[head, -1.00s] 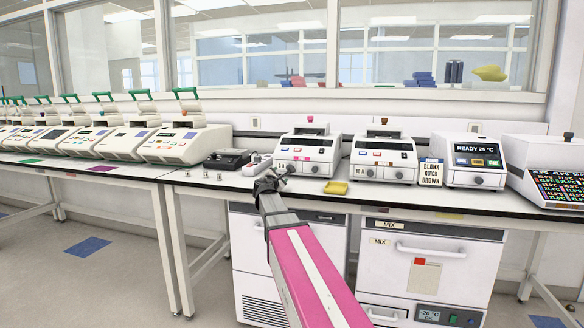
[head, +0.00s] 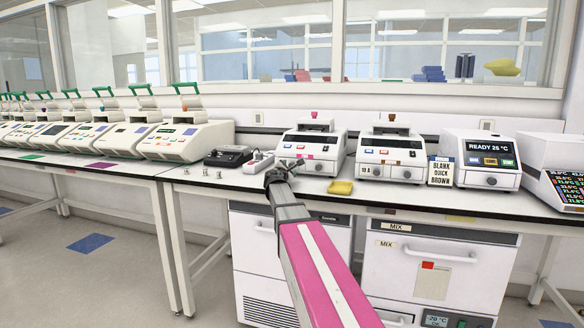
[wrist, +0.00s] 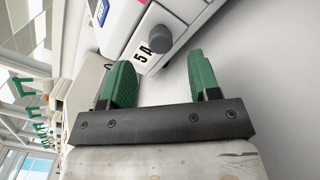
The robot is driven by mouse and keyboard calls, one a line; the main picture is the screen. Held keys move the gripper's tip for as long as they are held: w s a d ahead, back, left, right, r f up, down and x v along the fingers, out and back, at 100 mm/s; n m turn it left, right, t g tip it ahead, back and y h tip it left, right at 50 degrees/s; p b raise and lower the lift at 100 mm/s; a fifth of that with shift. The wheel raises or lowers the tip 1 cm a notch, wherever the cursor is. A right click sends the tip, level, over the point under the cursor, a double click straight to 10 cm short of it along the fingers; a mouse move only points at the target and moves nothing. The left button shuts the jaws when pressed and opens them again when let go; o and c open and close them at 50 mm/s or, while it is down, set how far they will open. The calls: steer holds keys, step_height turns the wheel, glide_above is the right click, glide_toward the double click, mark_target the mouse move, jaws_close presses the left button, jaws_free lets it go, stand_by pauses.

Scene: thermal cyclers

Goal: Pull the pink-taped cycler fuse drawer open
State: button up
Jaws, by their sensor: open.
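The pink-taped cycler (head: 313,140) is a white box on the bench, with a strip of pink tape and a dark round knob on its front. In the wrist view its front (wrist: 125,28) fills the top, with a "5A" label and the dark knob (wrist: 153,38). My gripper (wrist: 160,78) has green fingers that are open and empty, pointing at the cycler's lower front. The knob lies beyond the fingertips, roughly between them and apart from them. In the head view my gripper (head: 281,170) partly covers the cycler's left front.
A similar cycler (head: 390,150) stands to the right, beside a "BLANK QUICK BROWN" sign (head: 441,171). A black device (head: 228,156) and a white power strip (head: 259,161) are to the left.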

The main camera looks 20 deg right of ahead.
mark_target(291, 162)
steer(key=x, duration=0.6)
steer(key=shift+w+d, duration=0.15)
